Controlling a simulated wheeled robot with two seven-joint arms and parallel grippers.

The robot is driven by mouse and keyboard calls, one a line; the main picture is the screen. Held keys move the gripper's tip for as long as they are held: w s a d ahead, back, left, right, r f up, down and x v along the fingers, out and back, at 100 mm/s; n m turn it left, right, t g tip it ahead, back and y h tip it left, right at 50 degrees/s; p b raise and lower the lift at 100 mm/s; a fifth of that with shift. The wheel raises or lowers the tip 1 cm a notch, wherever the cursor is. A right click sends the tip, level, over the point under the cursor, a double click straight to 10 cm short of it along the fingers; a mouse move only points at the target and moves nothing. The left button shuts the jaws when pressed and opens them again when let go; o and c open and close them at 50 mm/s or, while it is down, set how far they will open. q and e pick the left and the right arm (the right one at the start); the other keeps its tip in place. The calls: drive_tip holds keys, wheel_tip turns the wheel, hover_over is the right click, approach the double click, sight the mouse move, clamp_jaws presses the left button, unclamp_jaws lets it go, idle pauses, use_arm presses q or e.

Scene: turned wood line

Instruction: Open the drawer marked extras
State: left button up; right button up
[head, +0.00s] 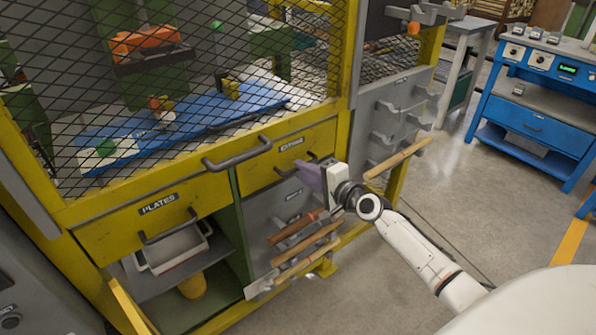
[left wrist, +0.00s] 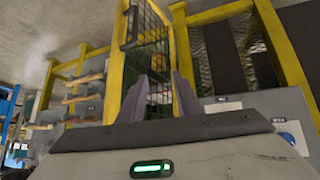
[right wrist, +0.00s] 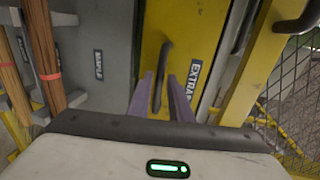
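The extras drawer (head: 262,170) is a yellow front with a dark label, right of the plates drawer, and looks closed. In the right wrist view its yellow front (right wrist: 205,40) appears sideways, with the label (right wrist: 193,82) and a dark bar handle (right wrist: 165,65). My right gripper (head: 308,172) is at the drawer's right part. In the right wrist view its purple fingers (right wrist: 159,98) are apart, with the handle's near end showing between them; contact cannot be told. My left gripper (left wrist: 162,92) is open and empty in its wrist view, outside the head view.
The plates drawer (head: 140,222) is at left, above an open shelf with a white tray (head: 175,250). A mesh guard (head: 190,80) with a grey handle (head: 237,153) stands above the drawers. Wooden rods (head: 305,250) stick out below. Grey floor (head: 480,210) is clear at right.

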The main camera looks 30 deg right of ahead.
drive_tip(key=shift+b+x, duration=0.3)
drive_tip(key=shift+x, duration=0.8)
drive_tip(key=shift+w+a, duration=0.1)
drive_tip(key=shift+w, duration=0.2)
use_arm(q)
drive_tip(key=shift+w+d+r, duration=0.1)
drive_tip(key=shift+w+d, duration=0.1)
drive_tip(key=shift+d, duration=0.1)
use_arm(e)
drive_tip(key=shift+c, duration=0.5)
clamp_jaws()
use_arm(q)
drive_tip(key=shift+s+f, duration=0.1)
drive_tip(key=shift+f, duration=0.1)
